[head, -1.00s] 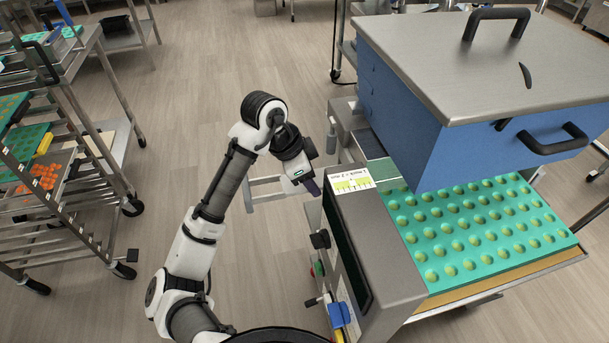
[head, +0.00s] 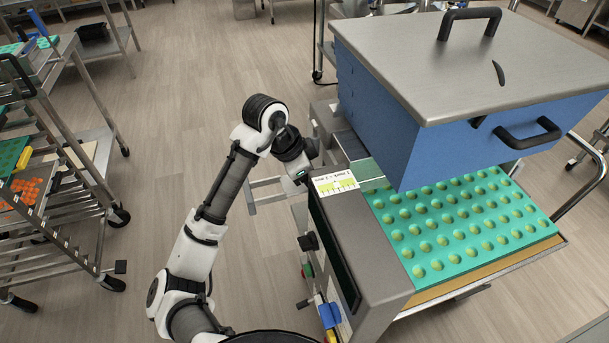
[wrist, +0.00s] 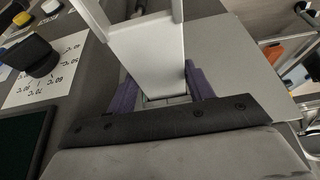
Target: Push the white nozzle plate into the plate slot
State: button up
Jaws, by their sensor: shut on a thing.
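In the wrist view, a smooth white piece (wrist: 150,62), which looks like the white nozzle plate, lies between the two purple fingers of my gripper (wrist: 160,92). The fingers are shut on it, one on each side. Its far end runs out of the top of the wrist view. In the head view my gripper (head: 302,180) is at the left side of the depositor, next to its front panel (head: 375,220).
The depositor's blue hopper (head: 375,110) with its steel lid stands behind the panel. A green mould tray (head: 450,225) lies below it. Metal rails (head: 265,188) stick out to the left. A rack of trays (head: 50,190) stands far left, with clear floor between.

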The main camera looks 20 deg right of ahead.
jog(key=shift+d, duration=0.9)
jog(key=shift+p, duration=0.35)
dwell(0.9)
jog(key=shift+d, duration=0.1)
dwell(0.3)
jog(key=shift+a+b, duration=0.45)
jog(key=shift+a, duration=2.45)
jog(key=a, duration=1.1)
jog(key=shift+a, duration=0.3)
jog(key=shift+d+p, duration=0.15)
jog(key=shift+p, duration=0.25)
